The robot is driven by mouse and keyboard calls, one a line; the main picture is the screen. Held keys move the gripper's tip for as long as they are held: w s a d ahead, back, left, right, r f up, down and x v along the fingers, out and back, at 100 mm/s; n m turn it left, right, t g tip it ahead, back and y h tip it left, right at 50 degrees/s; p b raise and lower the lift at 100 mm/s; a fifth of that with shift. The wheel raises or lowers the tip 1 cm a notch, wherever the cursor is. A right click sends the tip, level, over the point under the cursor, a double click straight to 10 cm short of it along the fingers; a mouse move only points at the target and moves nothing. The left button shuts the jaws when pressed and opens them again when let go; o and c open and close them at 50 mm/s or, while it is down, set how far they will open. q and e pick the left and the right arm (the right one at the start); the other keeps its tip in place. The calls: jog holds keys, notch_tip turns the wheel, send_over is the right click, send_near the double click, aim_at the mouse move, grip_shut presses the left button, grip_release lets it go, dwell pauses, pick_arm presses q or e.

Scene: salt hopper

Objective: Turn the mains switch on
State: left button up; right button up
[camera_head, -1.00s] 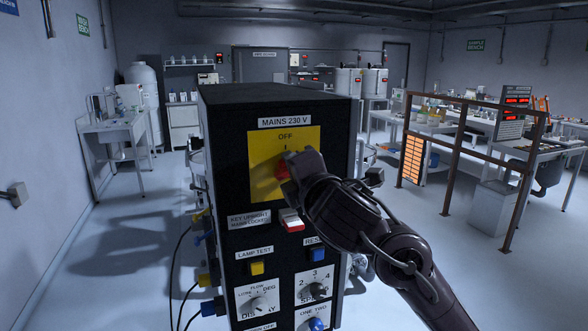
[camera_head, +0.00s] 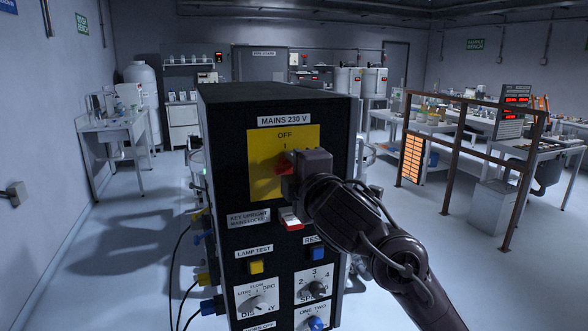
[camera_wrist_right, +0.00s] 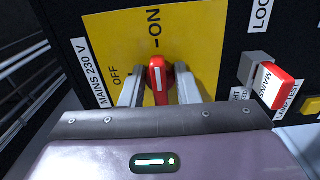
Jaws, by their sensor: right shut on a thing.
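The mains switch's red handle (camera_head: 284,164) sits on a yellow plate (camera_head: 262,180) on the front of a black cabinet. In the right wrist view the red handle (camera_wrist_right: 157,82) stands between my two fingers, and its white line points up toward the ON mark (camera_wrist_right: 154,28). The OFF mark (camera_wrist_right: 117,77) lies to its left there. My right gripper (camera_head: 294,168) is shut on the handle. In the head view it hides much of the handle and the plate's right side. My left gripper is in neither current view.
Below the plate are a red and white piece (camera_head: 291,220), a yellow lamp test button (camera_head: 257,267), a blue button (camera_head: 316,254) and dials (camera_head: 257,303). Cables hang at the cabinet's left side. A brown railing (camera_head: 455,150) stands to the right. Open floor lies to the left.

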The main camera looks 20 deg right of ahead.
jog(key=shift+f, duration=0.15)
jog(key=o, duration=0.6)
jog(key=s, duration=0.8)
jog(key=shift+d, duration=0.15)
jog(key=shift+w, duration=0.1)
